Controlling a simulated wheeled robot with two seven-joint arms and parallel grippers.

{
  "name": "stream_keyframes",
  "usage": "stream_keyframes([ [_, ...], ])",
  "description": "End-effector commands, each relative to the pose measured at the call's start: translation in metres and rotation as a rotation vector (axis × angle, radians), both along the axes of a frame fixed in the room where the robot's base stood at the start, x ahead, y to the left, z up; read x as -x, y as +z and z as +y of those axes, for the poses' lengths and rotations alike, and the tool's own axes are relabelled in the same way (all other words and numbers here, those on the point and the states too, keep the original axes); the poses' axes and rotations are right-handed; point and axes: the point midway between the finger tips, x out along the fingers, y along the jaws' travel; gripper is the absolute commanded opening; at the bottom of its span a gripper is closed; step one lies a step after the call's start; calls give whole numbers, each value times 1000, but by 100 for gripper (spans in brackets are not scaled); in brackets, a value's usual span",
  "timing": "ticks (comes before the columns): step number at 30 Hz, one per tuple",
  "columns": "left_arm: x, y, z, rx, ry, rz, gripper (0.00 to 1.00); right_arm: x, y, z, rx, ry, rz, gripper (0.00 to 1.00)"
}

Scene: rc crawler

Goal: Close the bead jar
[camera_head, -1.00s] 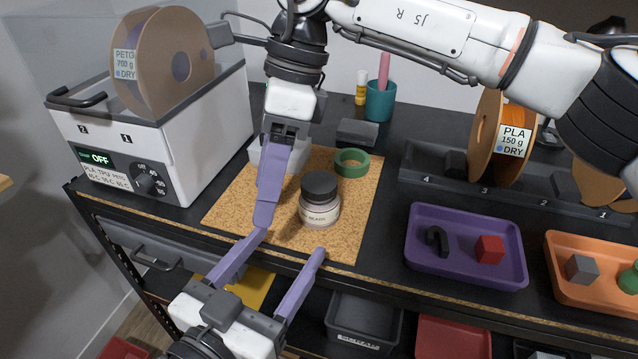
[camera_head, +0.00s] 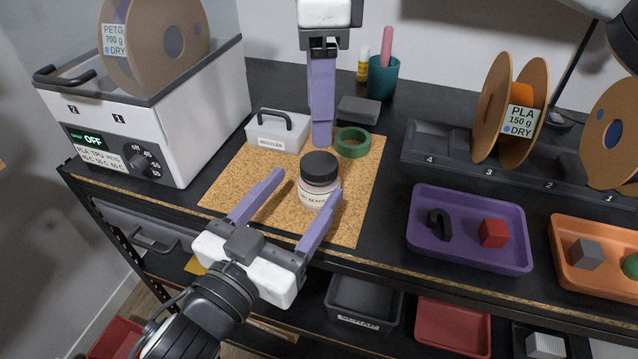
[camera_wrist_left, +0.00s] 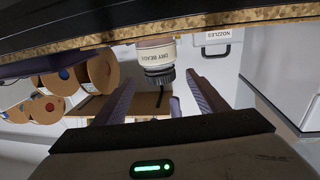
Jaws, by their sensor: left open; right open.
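The bead jar (camera_head: 317,192) stands upright on the cork mat (camera_head: 232,192), with its black lid (camera_head: 320,166) on top. The frames do not show how tightly the lid sits. In the left wrist view the jar (camera_wrist_left: 155,55) appears upside down between and beyond the fingers. My left gripper (camera_head: 304,184) is open, with its fingertips close to the jar on its near side; contact cannot be told. My right gripper (camera_head: 321,143) hangs above and behind the jar, its purple fingers pointing down near the green ring and overlapping in view.
A white nozzles box (camera_head: 275,134) and a green tape ring (camera_head: 352,142) stand behind the jar. The filament dryer (camera_head: 150,110) is at left. A purple tray (camera_head: 468,261) and an orange tray (camera_head: 610,298) lie to the right. The mat right of the jar is clear.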

Motion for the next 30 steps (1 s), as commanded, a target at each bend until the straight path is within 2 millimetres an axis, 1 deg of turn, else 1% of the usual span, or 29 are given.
stream_keyframes([
  [1, -9, 2, -5, 1, -1, -4, 66, 0, 0, 0, 0, 0, 0, 59],
  [3, -20, 1, -11, 1, -1, -3, 66, 0, 0, 0, 0, 0, 0, 59],
  [9, -44, 0, -23, 0, -1, -1, 66, 0, 0, 0, 0, 0, 0, 59],
  [15, -53, 0, -28, 2, -2, 1, 66, 0, 0, 0, 0, 0, 0, 59],
  [23, -54, 0, -28, 2, -1, 1, 66, 0, 0, 0, 0, 0, 0, 59],
  [26, -54, 0, -28, 2, -1, 1, 51, 0, 0, 0, 0, 0, 0, 59],
  [30, -54, 0, -28, 2, -1, 1, 27, 0, 0, 0, 0, 0, 0, 59],
])
